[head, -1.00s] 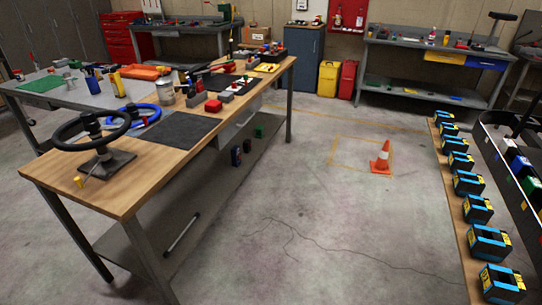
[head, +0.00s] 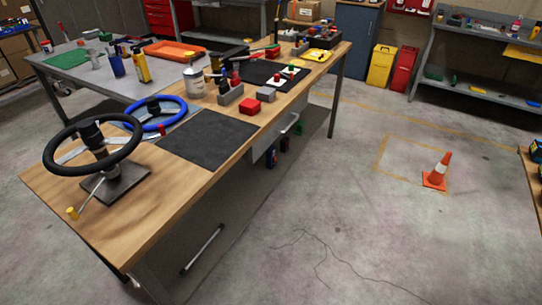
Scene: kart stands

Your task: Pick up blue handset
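Small dark items with blue and red on them (head: 270,157) stand on the lower shelf of the wooden workbench (head: 100,225), below its drawer. One may be a blue handset, but they are too small to tell. Part of that shelf is hidden by the bench top and drawer. A blue bottle-like item (head: 116,64) stands on the grey table behind, beside a yellow one (head: 141,66). Neither of my grippers is in view.
The workbench carries a black steering wheel (head: 93,145), a blue wheel (head: 157,113) and a black mat (head: 207,136). An orange cone (head: 436,172) stands on the floor at right. The floor between bench and cone is clear.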

